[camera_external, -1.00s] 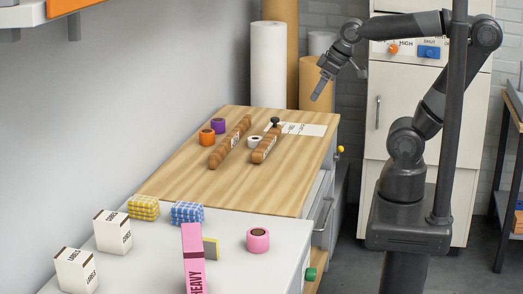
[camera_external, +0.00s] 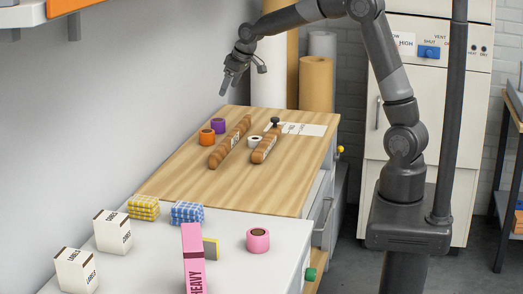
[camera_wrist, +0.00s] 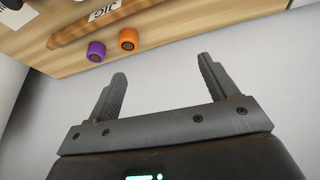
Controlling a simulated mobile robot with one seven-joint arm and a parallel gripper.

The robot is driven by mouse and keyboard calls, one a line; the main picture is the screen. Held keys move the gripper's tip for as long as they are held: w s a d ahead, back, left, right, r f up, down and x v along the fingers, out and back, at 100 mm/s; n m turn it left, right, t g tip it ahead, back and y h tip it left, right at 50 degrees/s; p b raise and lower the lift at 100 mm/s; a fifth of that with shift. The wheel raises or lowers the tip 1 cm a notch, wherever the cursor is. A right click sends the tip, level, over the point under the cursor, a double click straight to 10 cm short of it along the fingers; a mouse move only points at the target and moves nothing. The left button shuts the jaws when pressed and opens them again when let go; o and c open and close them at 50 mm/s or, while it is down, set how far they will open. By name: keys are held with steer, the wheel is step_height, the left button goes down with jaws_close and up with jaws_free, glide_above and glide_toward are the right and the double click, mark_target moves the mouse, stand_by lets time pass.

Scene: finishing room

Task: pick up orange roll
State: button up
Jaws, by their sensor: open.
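The orange roll (camera_external: 207,137) stands on the wooden worktop, near its left edge, beside a purple roll (camera_external: 218,125). In the wrist view the orange roll (camera_wrist: 128,40) is beyond the fingertips, a little left of the middle of the gap, with the purple roll (camera_wrist: 96,51) to its left. My gripper (camera_external: 224,92) is open and empty, above the far left part of the worktop and higher than the rolls. It also shows in the wrist view (camera_wrist: 162,68), its two fingers spread apart.
The wooden worktop (camera_external: 180,180) also bears two brown wooden pieces (camera_external: 230,142) (camera_external: 266,146) and a white roll (camera_external: 254,141) right of the orange roll. Tall rolls (camera_external: 316,84) stand behind. The grey wall (camera_external: 130,100) runs close along the left. The worktop's near part is clear.

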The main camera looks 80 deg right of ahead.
steer(key=w+d+f, duration=0.7)
steer(key=f, duration=0.1)
steer(key=m, duration=0.1)
glide_toward(208, 131)
steer(key=x, duration=0.6)
steer(key=shift+a+f, duration=0.1)
steer(key=shift+a, duration=0.3)
steer(key=shift+d+x, duration=0.1)
steer(key=shift+x, duration=1.25)
steer(key=shift+d+x, duration=0.15)
steer(key=shift+x, duration=1.2)
steer(key=shift+c, duration=0.5)
steer(key=c, duration=1)
